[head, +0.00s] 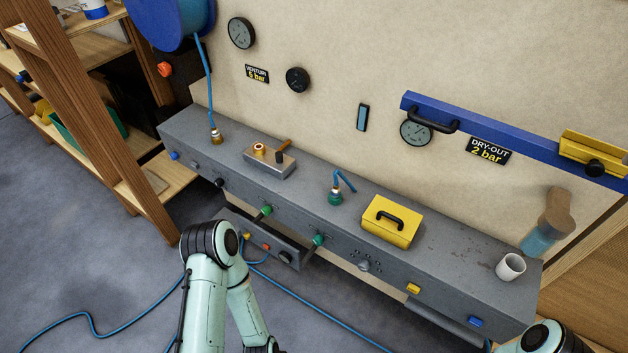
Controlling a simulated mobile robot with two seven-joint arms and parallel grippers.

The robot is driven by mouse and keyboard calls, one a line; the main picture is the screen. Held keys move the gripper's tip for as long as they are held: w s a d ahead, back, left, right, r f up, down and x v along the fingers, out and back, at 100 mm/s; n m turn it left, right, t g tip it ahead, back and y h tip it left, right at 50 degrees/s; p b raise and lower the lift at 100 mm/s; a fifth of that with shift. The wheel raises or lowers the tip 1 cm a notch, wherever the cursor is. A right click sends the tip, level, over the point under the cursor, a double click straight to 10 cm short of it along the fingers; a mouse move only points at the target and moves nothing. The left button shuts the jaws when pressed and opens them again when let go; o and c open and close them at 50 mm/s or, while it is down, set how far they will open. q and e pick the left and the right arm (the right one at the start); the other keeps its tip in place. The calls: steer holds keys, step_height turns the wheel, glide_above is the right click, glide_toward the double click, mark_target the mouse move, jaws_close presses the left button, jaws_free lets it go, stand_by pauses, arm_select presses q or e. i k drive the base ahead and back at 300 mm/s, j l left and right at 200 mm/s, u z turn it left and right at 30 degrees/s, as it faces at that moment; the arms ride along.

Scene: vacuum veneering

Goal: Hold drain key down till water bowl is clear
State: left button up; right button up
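A cylinder with a tan-brown upper part and a translucent blue lower bowl (538,242) stands against the wall behind the bench's right end; it looks like the water bowl. I cannot make out the water level inside. On the bench front below it are a blue key (475,321) and, to its left, a yellow key (413,288); I cannot tell which is the drain key. Nothing touches either key. My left arm bends down at the lower left, and its gripper is below the picture edge. My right arm shows only a joint at the bottom right; its gripper is hidden.
The long grey bench (450,240) carries a yellow box (391,221), a white cup (510,266), a green fitting (335,197) and a metal block (270,161). Green-ended levers (318,240) stick out in front. A blue hose (310,308) lies on the floor. A wooden shelf (130,150) stands left.

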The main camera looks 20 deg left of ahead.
mark_target(472, 320)
steer(key=l+z, duration=0.2)
steer(key=z, duration=0.25)
steer(key=k+l+z, duration=0.1)
steer(key=l+z, duration=0.15)
steer(key=z, duration=0.25)
